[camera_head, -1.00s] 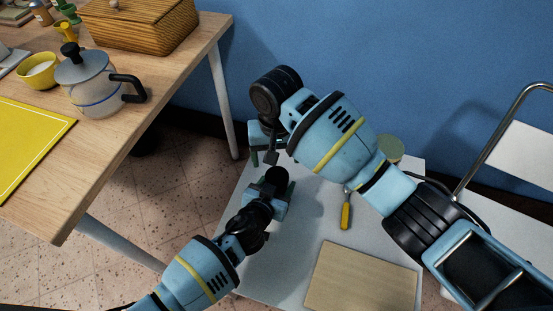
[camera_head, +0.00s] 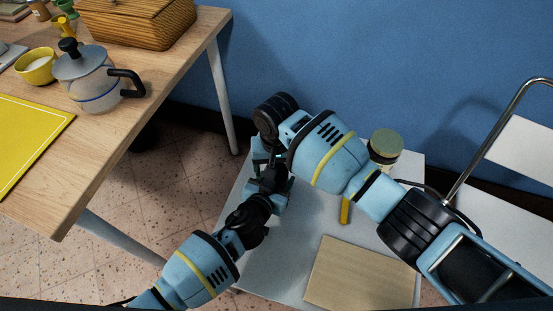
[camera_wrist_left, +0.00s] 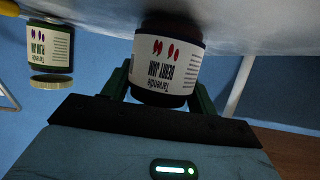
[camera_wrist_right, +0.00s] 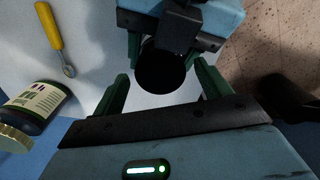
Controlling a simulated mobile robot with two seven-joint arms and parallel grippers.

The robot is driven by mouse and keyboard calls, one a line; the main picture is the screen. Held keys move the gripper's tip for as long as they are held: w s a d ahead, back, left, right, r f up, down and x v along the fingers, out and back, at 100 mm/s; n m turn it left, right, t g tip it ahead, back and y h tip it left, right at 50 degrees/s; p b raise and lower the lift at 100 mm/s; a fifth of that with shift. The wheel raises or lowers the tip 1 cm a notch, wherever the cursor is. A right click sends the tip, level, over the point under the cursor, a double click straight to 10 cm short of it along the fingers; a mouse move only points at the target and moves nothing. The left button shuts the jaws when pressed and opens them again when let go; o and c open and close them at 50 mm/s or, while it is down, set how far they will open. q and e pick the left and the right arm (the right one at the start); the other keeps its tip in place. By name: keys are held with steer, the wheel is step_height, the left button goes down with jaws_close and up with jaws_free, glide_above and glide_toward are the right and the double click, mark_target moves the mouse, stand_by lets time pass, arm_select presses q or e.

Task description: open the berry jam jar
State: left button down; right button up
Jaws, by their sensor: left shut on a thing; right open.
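The berry jam jar (camera_wrist_left: 166,70) stands on the table between the fingers of my left gripper (camera_wrist_left: 160,85), which is shut on it. Its label shows upside down in the left wrist view. In the head view my grippers and arm hide the jar. My right gripper (camera_wrist_right: 161,78) is open, its fingers on either side of a dark round shape (camera_wrist_right: 160,72), at the jar's place in front of my left gripper. I cannot tell whether that shape is a lid or the jar's mouth, or whether the fingers touch it.
A second jar with a pale lid (camera_head: 387,143) stands at the back right of the white table (camera_head: 262,262). A yellow-handled tool (camera_head: 345,212) lies near it. A wooden board (camera_head: 360,275) lies in front. A wooden table with a teapot (camera_head: 92,80) is at left.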

steer(key=shift+f, duration=0.1)
steer(key=shift+c, duration=0.5)
steer(key=c, duration=0.9)
steer(key=shift+n, duration=1.5)
steer(key=shift+c, duration=0.2)
steer(key=o, duration=1.1)
steer(key=shift+s, duration=0.1)
steer(key=shift+a, duration=0.1)
